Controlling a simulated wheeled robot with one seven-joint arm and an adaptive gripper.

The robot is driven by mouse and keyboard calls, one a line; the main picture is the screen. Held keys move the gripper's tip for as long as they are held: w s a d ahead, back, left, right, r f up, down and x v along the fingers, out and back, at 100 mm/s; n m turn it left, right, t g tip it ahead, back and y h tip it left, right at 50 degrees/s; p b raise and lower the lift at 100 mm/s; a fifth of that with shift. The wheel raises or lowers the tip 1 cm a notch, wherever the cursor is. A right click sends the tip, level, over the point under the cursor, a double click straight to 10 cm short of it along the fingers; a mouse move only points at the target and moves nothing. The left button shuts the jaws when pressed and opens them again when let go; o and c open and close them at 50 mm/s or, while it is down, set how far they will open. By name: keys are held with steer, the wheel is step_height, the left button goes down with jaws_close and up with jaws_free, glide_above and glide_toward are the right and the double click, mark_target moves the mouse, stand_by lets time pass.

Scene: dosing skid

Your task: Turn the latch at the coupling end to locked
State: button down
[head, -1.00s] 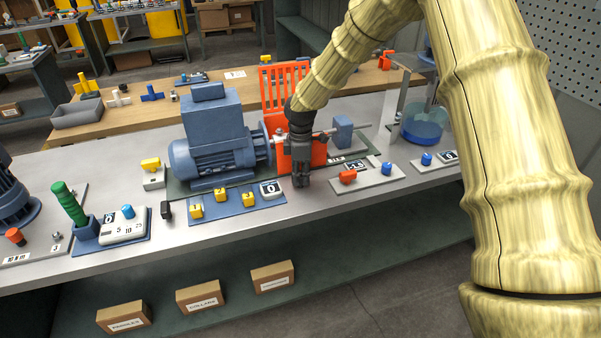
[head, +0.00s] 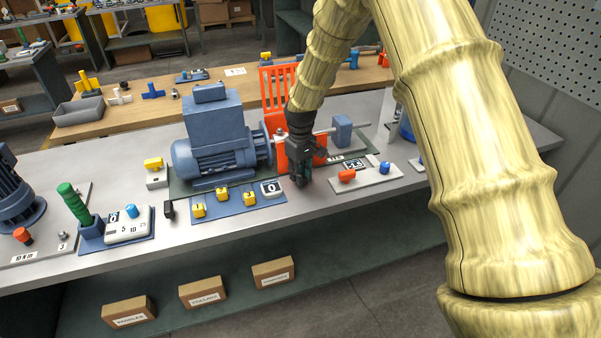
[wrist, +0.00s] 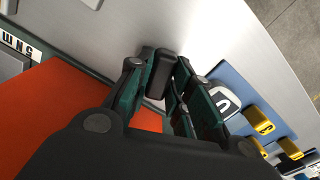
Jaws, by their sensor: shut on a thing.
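My gripper (head: 303,180) points down at the bench's front edge, just in front of the orange guard (head: 305,152) by the motor's coupling end. In the wrist view, the fingertips (wrist: 161,82) are closed around a small dark block (wrist: 161,72), which appears to be the handle of the coupling-end latch. In the head view my fingers hide this latch, and I cannot read its position. A similar small black latch (head: 168,210) stands at the other end, left of the blue plate. The orange guard also fills the lower left of the wrist view (wrist: 50,110).
A blue motor (head: 214,150) stands behind. A blue plate with yellow pieces (head: 225,207) and a 0 label lies close on the left. A grey plate with red and blue knobs (head: 365,182) lies close on the right. The bench front strip between them is narrow.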

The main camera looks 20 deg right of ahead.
steer(key=shift+w+r+m+p, duration=0.1)
steer(key=shift+m+p, duration=0.2)
steer(key=shift+m, duration=1.7)
steer(key=c, duration=1.3)
jaws_free()
step_height(320, 180, up, 12)
steer(key=shift+f, duration=0.1)
